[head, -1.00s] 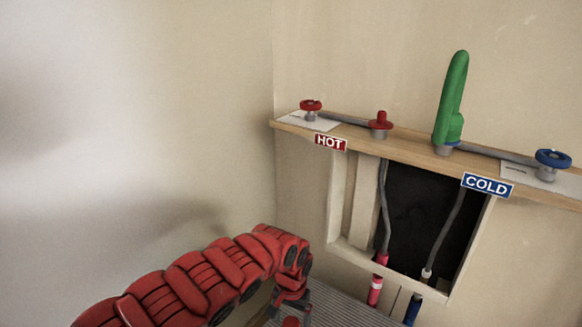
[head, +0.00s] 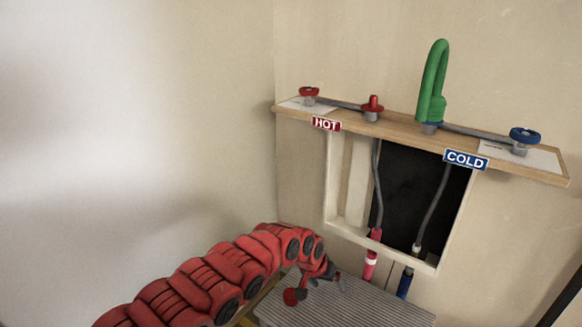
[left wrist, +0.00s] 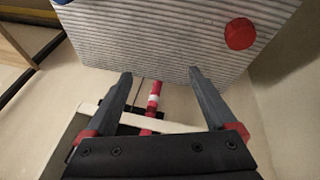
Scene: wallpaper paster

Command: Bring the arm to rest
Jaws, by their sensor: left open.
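My left arm reaches in from the lower left in the head view. Its gripper (head: 335,279) is over the grey ribbed surface (head: 345,310), below and in front of the shelf. In the left wrist view the gripper (left wrist: 160,74) has its two dark fingers spread apart with nothing held between them. A red-and-white hose end (left wrist: 154,96) shows beyond the finger gap; whether it is near the fingers in depth I cannot tell. My right gripper is not in view.
A wooden shelf (head: 400,132) carries a green spout (head: 433,85), a blue knob (head: 524,137) and red knobs (head: 309,93). Below it are a dark wall opening (head: 405,200) and hoses. A red round piece (left wrist: 240,33) is by the ribbed surface. The left wall area is bare.

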